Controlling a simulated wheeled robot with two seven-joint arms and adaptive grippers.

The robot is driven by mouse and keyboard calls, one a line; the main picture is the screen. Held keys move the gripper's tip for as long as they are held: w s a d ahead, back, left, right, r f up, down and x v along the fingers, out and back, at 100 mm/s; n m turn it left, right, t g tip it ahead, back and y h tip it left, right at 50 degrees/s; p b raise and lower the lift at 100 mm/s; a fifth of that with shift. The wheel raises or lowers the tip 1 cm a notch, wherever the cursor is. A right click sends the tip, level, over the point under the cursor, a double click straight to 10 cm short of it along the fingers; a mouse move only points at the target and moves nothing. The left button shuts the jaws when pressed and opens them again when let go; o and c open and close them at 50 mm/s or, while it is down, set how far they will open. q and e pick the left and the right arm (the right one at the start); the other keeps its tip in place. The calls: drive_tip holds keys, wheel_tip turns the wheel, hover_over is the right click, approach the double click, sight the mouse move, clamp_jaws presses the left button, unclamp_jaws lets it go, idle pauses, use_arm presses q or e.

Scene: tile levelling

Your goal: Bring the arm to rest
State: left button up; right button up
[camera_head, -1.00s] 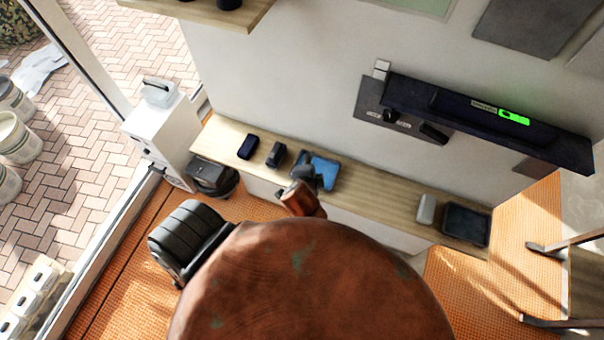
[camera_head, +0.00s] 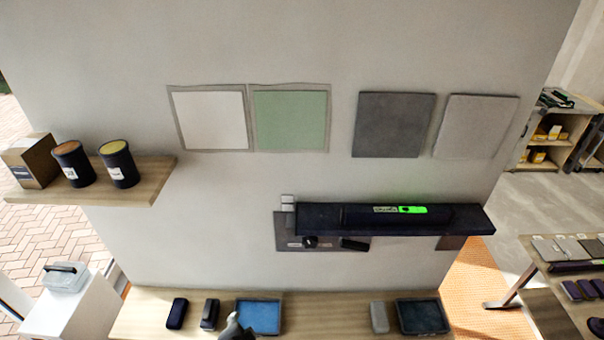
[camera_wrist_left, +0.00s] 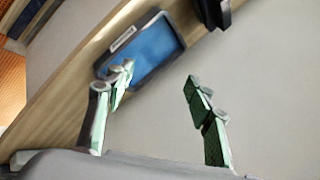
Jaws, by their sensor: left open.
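My left gripper (camera_head: 236,328) shows only in part at the bottom edge of the head view, just left of the blue tray (camera_head: 258,317) on the wooden bench. In the left wrist view, the left gripper (camera_wrist_left: 158,88) has its green-padded fingers spread wide with nothing between them. The blue tray (camera_wrist_left: 158,52) lies beyond the fingers there, and one fingertip overlaps it in the picture. I cannot tell the gripper's height above the bench. My right gripper is in neither view.
The bench (camera_head: 330,306) also holds small dark blocks, a grey block (camera_head: 379,317) and a dark tray (camera_head: 423,317). A dark shelf (camera_head: 470,218) with a green-lit level juts from the wall above. A wooden shelf (camera_head: 140,187) with tubs is at left.

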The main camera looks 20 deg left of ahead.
use_arm(q)
drive_tip(key=s+a+f+n+g+h, duration=0.1)
drive_tip(key=s+a+f+n+g, duration=0.2)
drive_tip(key=s, duration=0.4)
drive_tip(key=s+a+f+n+g+h, duration=0.1)
drive_tip(key=s+a+f+n, duration=0.1)
drive_tip(key=s+f+n, duration=0.4)
wheel_tip(320, 180, down, 34)
drive_tip(key=s+m+b, duration=0.1)
drive_tip(key=m+b, duration=0.1)
drive_tip(key=b, duration=0.8)
drive_tip(key=s+f+b, duration=0.3)
drive_tip(key=s+f, duration=0.4)
drive_tip(key=f, duration=0.3)
drive_tip(key=s+f+g+b, duration=0.1)
drive_tip(key=s+f+b, duration=0.2)
drive_tip(key=s+f, duration=0.4)
drive_tip(key=s+d+f+g+h+b, duration=0.1)
drive_tip(key=s+f+b, duration=0.3)
drive_tip(key=f, duration=1)
drive_tip(key=s, duration=0.3)
drive_tip(key=shift+m, duration=0.4)
